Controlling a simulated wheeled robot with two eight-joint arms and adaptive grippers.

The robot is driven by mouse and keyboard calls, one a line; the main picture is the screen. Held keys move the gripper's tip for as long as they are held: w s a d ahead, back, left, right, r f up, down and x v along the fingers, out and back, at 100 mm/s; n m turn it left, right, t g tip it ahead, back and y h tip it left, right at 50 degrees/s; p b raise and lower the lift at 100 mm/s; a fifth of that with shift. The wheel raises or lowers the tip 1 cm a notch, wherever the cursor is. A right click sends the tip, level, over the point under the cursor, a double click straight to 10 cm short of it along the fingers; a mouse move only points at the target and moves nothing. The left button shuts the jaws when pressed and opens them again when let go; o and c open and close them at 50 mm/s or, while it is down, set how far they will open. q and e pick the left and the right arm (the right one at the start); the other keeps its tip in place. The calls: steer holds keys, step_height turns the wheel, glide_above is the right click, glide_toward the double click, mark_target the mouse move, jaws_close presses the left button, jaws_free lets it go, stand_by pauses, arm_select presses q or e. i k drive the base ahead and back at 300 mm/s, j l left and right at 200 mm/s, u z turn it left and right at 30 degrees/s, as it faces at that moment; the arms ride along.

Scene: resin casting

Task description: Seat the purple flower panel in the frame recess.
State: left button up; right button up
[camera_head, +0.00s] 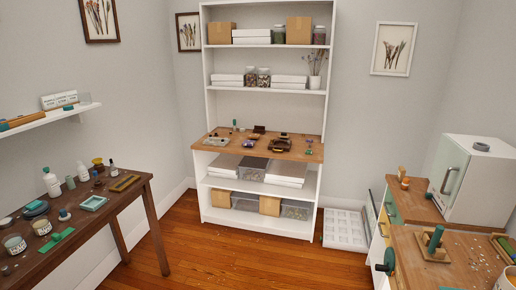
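The wooden counter (232,150) of the white shelf unit holds several small items, far off and small in the picture. A small purple item (249,143) lies near the counter's middle; I cannot tell whether it is the flower panel. Dark brown pieces (281,145) lie to its right, and a pale tray-like piece (216,141) lies to its left. I cannot make out which thing is the frame with the recess. Neither of my grippers is in view.
A dark wooden table (92,225) with jars and bottles stands at the left. A wooden bench (425,240) with a pale cabinet (474,180) stands at the right. A white compartment tray (345,229) leans by the shelf unit. The wooden floor (255,260) between is clear.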

mark_target(278, 145)
steer(key=i, duration=2.35)
steer(key=i+u, duration=0.25)
steer(key=i, duration=0.15)
steer(key=i+l+u, duration=0.2)
steer(key=i, duration=0.2)
steer(key=i+l+u, duration=0.25)
steer(key=i+j, duration=0.05)
steer(key=i, duration=0.1)
